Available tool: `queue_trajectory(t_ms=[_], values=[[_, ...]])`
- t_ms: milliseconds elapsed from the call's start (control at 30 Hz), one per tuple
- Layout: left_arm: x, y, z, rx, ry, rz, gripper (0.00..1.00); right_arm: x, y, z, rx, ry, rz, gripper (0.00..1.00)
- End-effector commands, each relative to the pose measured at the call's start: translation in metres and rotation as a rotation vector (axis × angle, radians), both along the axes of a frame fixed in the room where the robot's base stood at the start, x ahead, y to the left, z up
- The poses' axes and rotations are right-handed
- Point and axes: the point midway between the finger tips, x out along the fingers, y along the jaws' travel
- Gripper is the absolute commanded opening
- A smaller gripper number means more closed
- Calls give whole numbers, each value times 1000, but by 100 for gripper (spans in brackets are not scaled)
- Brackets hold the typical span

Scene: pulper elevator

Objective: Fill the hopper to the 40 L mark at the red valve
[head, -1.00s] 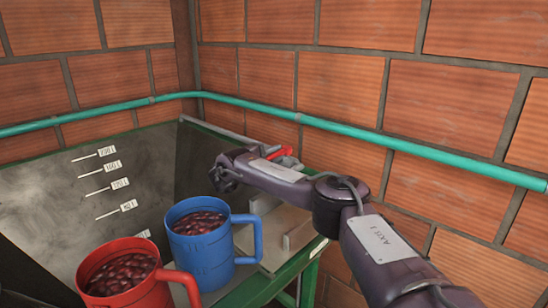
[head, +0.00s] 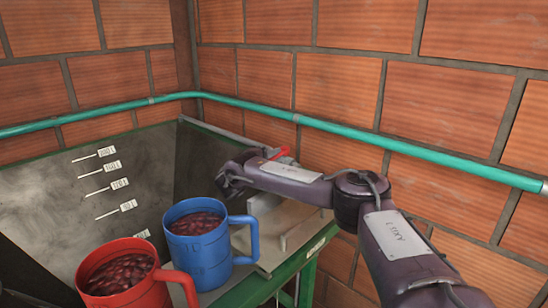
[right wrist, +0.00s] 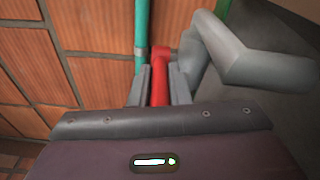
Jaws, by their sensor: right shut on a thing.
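The hopper (head: 60,205) is a grey, stained bin at the left of the head view, with a column of level marks on its wall. The lowest label (head: 142,234) is partly hidden behind the mugs. I see no fill surface in the hopper. The red valve lever (head: 281,152) shows behind my right arm, near the corner. In the right wrist view the red lever (right wrist: 159,75) stands between the fingers of my right gripper (right wrist: 158,90), which is shut on it. A grey pipe curves beside it. My left gripper is not in view.
A blue mug (head: 190,250) and a red mug (head: 115,295), both holding dark red cherries, stand in front of the hopper. A green-framed stand (head: 293,265) lies right of them. A teal pipe (head: 350,138) runs along the brick walls.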

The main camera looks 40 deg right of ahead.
Motion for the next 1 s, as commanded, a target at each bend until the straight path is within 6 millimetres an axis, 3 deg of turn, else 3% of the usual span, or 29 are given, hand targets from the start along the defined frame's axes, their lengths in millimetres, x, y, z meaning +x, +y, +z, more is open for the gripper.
queue_trajectory(t_ms=[133, 167, 333, 667, 1000], values=[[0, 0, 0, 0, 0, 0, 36, 0, 0, 0, 0, -1, -1, 0], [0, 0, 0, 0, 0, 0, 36, 0, 0, 0, 0, -1, -1, 17], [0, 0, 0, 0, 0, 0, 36, 0, 0, 0, 0, 0, -1, 38], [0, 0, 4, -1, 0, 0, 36, 0, 5, 1, 1, 1, 1, 38], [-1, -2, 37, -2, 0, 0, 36, -12, 57, 3, 1, 4, 2, 38]])
